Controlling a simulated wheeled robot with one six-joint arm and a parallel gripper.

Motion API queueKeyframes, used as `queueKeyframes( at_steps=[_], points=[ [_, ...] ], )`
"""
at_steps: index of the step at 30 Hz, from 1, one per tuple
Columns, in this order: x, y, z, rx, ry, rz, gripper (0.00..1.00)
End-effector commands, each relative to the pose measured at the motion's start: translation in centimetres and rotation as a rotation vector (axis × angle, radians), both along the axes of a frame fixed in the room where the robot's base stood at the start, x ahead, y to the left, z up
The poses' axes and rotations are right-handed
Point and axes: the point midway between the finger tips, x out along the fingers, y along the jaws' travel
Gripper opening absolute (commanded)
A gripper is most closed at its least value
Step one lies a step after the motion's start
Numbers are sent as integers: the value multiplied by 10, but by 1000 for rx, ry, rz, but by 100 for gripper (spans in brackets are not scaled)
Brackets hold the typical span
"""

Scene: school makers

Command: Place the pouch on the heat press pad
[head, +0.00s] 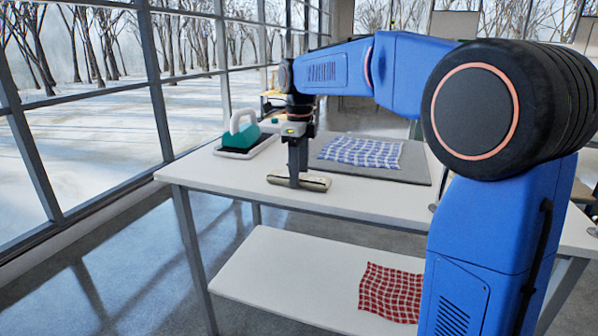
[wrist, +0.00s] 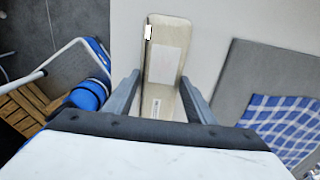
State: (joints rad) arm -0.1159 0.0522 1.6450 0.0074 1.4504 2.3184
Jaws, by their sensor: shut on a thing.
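The pouch (head: 316,184) is a long, narrow, beige-grey piece near the front edge of the white table. In the wrist view the pouch (wrist: 167,62) shows a pale label and a metal zip pull at its far end. My gripper (head: 297,178) points straight down and is shut on the pouch, with a finger on each side of it. I cannot tell whether the pouch touches the tabletop. The grey pad (head: 330,167) lies to the right of and behind the gripper; it also shows in the wrist view (wrist: 240,72).
A blue checkered cloth (head: 362,152) covers part of the pad. A teal press with a white handle (head: 243,133) stands on a tray at the left. A red checkered cloth (head: 391,291) lies on the lower shelf (head: 290,270). Windows (head: 80,110) line the left.

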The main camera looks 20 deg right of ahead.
Motion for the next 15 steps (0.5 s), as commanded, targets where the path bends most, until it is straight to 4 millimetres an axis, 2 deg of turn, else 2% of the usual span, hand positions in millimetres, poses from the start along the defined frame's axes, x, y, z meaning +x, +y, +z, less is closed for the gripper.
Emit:
queueKeyframes(
  at_steps=[3,4,6,15],
  points=[
    [0,0,-2,0,0,0,28],
    [0,0,-3,0,0,0,52],
    [0,0,-3,0,0,0,68],
    [0,0,-2,0,0,0,68]
  ],
)
